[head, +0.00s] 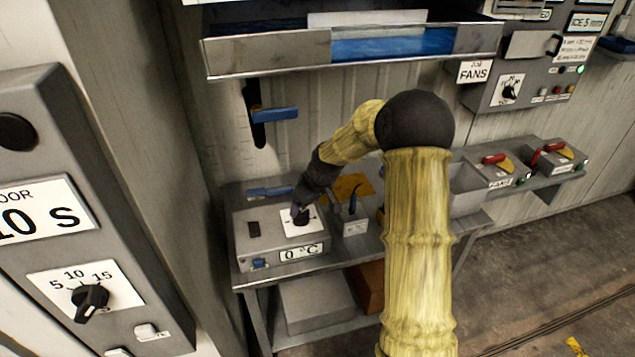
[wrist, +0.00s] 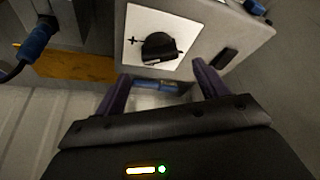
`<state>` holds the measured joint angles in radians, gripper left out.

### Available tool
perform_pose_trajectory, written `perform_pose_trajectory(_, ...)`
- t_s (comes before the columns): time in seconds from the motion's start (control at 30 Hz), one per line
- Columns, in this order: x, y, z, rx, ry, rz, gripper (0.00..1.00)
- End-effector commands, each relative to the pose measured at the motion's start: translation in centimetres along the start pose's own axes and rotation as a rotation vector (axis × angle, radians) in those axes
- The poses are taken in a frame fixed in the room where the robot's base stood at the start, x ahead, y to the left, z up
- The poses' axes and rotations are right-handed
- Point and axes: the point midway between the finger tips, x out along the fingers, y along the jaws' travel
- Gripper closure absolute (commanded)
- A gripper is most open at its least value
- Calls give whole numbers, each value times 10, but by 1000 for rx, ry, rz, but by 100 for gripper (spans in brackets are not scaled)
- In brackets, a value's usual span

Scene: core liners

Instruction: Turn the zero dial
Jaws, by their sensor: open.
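The zero dial (wrist: 160,47) is a black round knob on a white square plate (wrist: 140,25) with a plus mark to its left in the wrist view. The plate sits on top of a grey box (head: 262,236) labelled "0 °C" on the bench. In the head view my gripper (head: 303,208) is over the white plate (head: 290,230) and hides most of the dial. In the wrist view my gripper (wrist: 161,74) is open, its two dark fingers apart on the near side of the knob. Nothing is between the fingers; I cannot tell whether they touch the box.
A small box with a blue lever (head: 353,215) stands right of the grey box. A black switch (wrist: 228,57) is beside the plate. A metal tray shelf (head: 270,58) hangs above. A door timer panel (head: 110,265) is at left, a fans panel (head: 500,100) at upper right.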

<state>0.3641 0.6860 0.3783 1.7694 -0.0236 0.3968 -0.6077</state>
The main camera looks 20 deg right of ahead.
Motion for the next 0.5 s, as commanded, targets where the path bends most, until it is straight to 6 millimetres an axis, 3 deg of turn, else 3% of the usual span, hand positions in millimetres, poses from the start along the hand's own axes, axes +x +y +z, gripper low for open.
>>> perform_pose_trajectory(0.5,-102,0,0,0,2,3,27)
